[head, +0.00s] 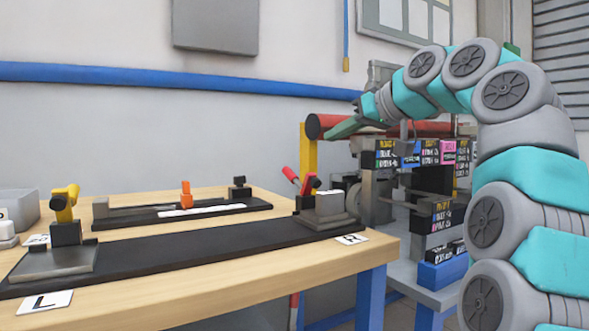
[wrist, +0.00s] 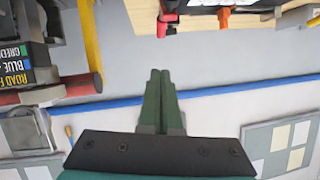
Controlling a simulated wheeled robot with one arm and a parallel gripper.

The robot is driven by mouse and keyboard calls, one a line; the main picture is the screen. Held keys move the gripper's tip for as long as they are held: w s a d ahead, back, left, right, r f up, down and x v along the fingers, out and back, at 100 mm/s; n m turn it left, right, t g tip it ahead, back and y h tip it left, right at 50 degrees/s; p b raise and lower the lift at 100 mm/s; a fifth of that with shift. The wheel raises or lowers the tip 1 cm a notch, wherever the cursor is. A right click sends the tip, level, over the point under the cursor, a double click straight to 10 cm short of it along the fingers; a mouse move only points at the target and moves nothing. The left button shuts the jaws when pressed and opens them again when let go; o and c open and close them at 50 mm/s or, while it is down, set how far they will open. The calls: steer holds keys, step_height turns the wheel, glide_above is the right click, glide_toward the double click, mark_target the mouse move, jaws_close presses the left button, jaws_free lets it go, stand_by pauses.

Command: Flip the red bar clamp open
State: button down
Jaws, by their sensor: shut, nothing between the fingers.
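A clamp with red parts (head: 308,184) stands at the right end of the long black fixture (head: 190,246), beside the R card (head: 351,239). Its red handle leans up and to the left. In the wrist view a red tip (wrist: 167,26) shows at the table edge, beyond my fingers; it looks like part of this clamp. My gripper (head: 330,135) has green fingers and is up in the air, above and to the right of the clamp, clearly apart from it. In the wrist view my gripper (wrist: 159,73) has its fingers together with nothing between them.
A yellow post (head: 309,150) and a thick red cylinder (head: 316,126) are close to my fingers. A rack of labelled boxes (head: 440,154) stands to the right. A yellow clamp (head: 65,204) and an orange piece (head: 186,195) are on the table (head: 215,299).

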glide_toward(289, 168)
steer(key=w+a+r, duration=0.1)
steer(key=w+a, duration=0.1)
steer(key=w, duration=0.1)
steer(key=f, duration=0.1)
steer(key=a+f+b, duration=0.1)
steer(key=f+b, duration=0.1)
steer(key=shift+w+a, duration=0.15)
steer(key=shift+w, duration=0.25)
steer(key=shift+w+a+f, duration=0.1)
steer(key=shift+a+f, duration=0.05)
steer(key=shift+a, duration=0.1)
